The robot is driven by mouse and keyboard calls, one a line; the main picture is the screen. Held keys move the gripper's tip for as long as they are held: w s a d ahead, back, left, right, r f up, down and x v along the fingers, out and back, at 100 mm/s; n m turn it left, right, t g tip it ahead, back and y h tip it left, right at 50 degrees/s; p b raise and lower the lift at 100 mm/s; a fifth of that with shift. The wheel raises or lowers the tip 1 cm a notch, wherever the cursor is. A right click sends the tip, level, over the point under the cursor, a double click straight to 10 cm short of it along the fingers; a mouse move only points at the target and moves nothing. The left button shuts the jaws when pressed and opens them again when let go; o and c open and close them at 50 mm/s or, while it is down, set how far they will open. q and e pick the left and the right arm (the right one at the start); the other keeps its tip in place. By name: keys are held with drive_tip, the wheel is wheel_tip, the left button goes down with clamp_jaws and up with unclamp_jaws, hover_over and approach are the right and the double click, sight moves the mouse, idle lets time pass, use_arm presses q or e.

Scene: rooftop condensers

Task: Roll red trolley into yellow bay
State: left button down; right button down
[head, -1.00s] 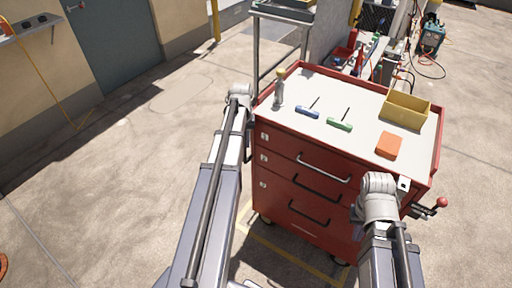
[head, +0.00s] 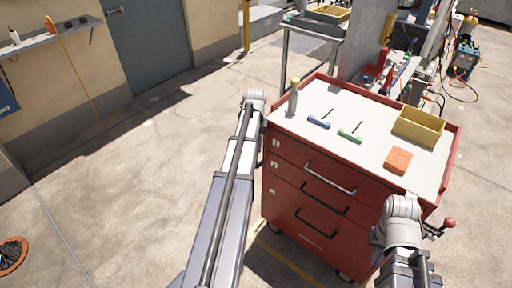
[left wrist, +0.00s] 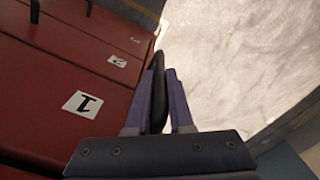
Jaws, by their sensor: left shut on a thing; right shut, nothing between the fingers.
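The red trolley (head: 300,195) stands upright on its wheels, with drawers on its front and a white top. Yellow floor lines (head: 290,265) show just in front of its base; the rest of the bay is hidden. In the left wrist view, my left gripper (left wrist: 163,95) is shut on a dark bar beside the numbered red trolley face (left wrist: 60,75). In the head view my left arm reaches the trolley's left side. My right gripper (head: 400,232) is shut and empty by the trolley's front right corner; whether it touches cannot be told.
On the trolley top are a yellow bin (head: 418,128), an orange block (head: 398,161), blue (head: 319,122) and green (head: 350,136) tools and a small bottle. A red-knobbed lever (head: 448,223) sticks out at right. A metal table (head: 313,30) stands behind.

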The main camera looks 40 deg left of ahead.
use_arm(q)
drive_tip(key=c, duration=0.8)
unclamp_jaws()
wheel_tip(320, 180, up, 8)
drive_tip(key=p, duration=0.8)
drive_tip(key=shift+f, duration=0.1)
